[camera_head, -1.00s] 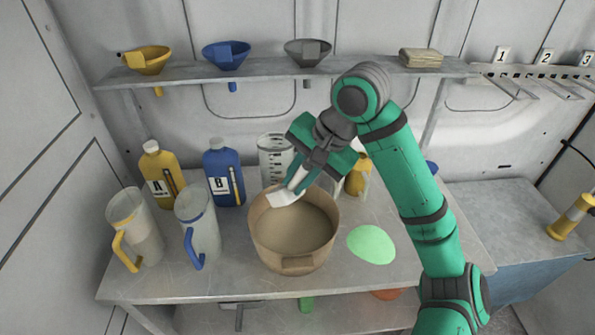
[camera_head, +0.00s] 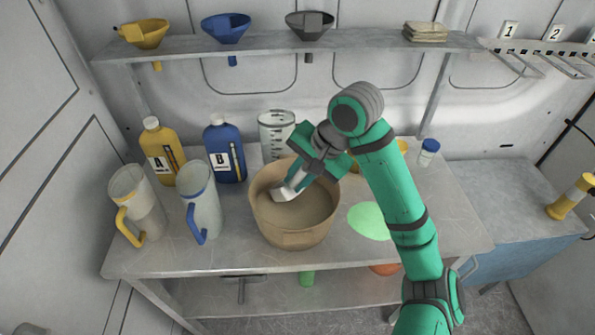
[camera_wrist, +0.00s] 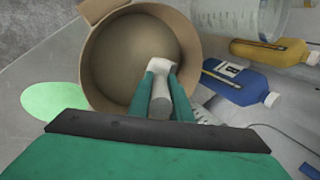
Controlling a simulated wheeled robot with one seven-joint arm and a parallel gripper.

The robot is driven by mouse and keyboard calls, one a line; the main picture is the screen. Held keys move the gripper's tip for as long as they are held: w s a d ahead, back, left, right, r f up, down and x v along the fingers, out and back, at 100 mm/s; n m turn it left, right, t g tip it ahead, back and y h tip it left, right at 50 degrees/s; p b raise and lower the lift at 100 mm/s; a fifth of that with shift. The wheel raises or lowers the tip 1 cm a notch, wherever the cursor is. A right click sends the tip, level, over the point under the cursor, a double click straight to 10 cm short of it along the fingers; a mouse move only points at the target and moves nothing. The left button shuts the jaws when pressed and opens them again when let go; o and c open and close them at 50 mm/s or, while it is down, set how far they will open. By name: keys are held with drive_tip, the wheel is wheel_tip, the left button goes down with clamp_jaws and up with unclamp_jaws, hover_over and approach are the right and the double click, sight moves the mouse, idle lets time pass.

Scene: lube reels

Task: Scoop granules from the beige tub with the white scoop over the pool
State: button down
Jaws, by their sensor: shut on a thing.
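The beige tub (camera_head: 292,238) stands on the metal table, with tan granules (camera_head: 308,212) inside. It also shows in the wrist view (camera_wrist: 96,80). My gripper (camera_head: 304,178) is shut on the handle of the white scoop (camera_head: 284,193). The scoop head is inside the tub, low and close to the granules; I cannot tell whether it touches them. In the wrist view the scoop (camera_wrist: 160,72) points into the tub between my fingers. The green pool (camera_head: 369,220) lies flat on the table, right of the tub.
Two pitchers, one with a yellow handle (camera_head: 136,205) and one with a blue handle (camera_head: 201,205), stand left of the tub. Yellow bottle A (camera_head: 160,155), blue bottle B (camera_head: 225,150) and a clear measuring jug (camera_head: 275,130) stand behind. Funnels sit on the shelf above.

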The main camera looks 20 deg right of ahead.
sight(304, 166)
wheel_tip(304, 166, down, 2)
drive_tip(key=shift+f, duration=0.1)
drive_tip(key=shift+w+a+f+t+y, duration=0.15)
drive_tip(key=shift+f+t, duration=0.2)
drive_tip(key=shift+f, duration=0.3)
drive_tip(key=shift+w+f+t+y, duration=0.15)
drive_tip(key=shift+f+t, duration=0.2)
drive_tip(key=shift+f, duration=0.25)
drive_tip(key=shift+w+a+r, duration=0.1)
drive_tip(key=shift+w+r, duration=0.05)
drive_tip(key=shift+r, duration=3.1)
drive_tip(key=shift+s+d+r+t+y, duration=0.35)
drive_tip(key=shift+s+r+t+y, duration=0.15)
drive_tip(key=shift+s+r+t, duration=0.4)
drive_tip(key=shift+s+d+r+t+y, duration=0.3)
drive_tip(key=shift+s+r+t+y, duration=0.35)
drive_tip(key=shift+t, duration=0.35)
wheel_tip(304, 166, up, 6)
drive_tip(key=s+d+t, duration=0.1)
drive_tip(key=t, duration=0.1)
drive_tip(key=shift+s+n+y, duration=0.35)
drive_tip(key=shift+s+n, duration=0.05)
